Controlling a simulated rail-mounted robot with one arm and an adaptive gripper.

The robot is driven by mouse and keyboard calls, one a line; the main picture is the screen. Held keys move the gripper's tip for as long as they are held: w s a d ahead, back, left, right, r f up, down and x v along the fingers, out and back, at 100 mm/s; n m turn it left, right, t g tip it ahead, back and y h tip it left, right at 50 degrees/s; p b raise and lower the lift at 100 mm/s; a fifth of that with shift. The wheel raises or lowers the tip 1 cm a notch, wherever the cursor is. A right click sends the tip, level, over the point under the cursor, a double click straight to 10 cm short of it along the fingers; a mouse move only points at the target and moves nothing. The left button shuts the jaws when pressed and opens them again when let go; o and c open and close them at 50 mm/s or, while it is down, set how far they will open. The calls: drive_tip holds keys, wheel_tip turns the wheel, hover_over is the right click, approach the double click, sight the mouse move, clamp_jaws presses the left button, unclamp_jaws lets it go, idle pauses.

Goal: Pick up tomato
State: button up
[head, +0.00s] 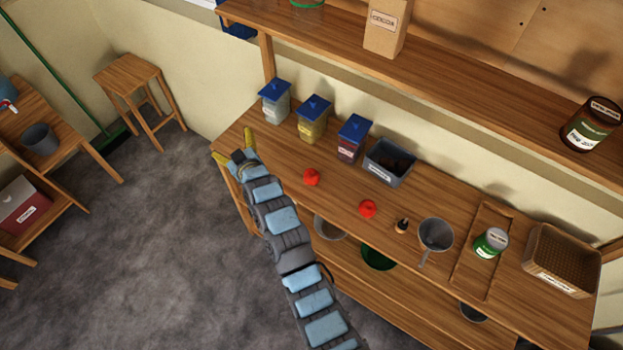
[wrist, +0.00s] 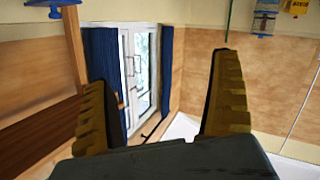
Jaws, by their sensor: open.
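Two red tomatoes are on the wooden counter in the head view. One tomato (head: 311,177) lies nearer the middle left, and the other tomato (head: 367,208) lies to its right, close to the front edge. My gripper (head: 232,145) is over the left end of the counter, left of both tomatoes, with its yellow fingers spread and nothing between them. The wrist view shows the same open gripper (wrist: 165,105), pointing toward a window with blue curtains. No tomato shows in the wrist view.
Blue-lidded containers (head: 313,119) and a grey bin (head: 390,162) stand behind the tomatoes. A small dark-topped bottle (head: 402,226), a metal funnel (head: 435,235), a green can (head: 490,243) on a wooden tray (head: 467,284) and a basket (head: 533,243) stand to the right. A shelf (head: 450,75) hangs above.

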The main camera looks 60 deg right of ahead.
drive_tip(key=s+d+f+g+y+b, duration=0.1)
drive_tip(key=s+d+f+g+y, duration=0.15)
drive_tip(key=s+d+f, duration=0.35)
drive_tip(key=n+g+y+b, duration=0.2)
drive_tip(key=g+y, duration=0.1)
drive_tip(key=g, duration=0.1)
hover_over(314, 175)
drive_tip(key=w, duration=0.3)
drive_tip(key=s+g+y+b, duration=0.2)
drive_tip(key=s+y, duration=0.1)
drive_tip(key=s, duration=0.5)
drive_tip(key=shift+h, duration=0.25)
drive_tip(key=x, duration=1.1)
drive_tip(key=shift+a, duration=0.25)
drive_tip(key=shift+s+p+x, duration=0.1)
drive_tip(key=shift+p+x, duration=0.3)
drive_tip(key=shift+x, duration=0.95)
drive_tip(key=shift+s+p+x, duration=0.15)
drive_tip(key=shift+p+x, duration=0.25)
drive_tip(key=shift+x, duration=1)
drive_tip(key=c, duration=0.9)
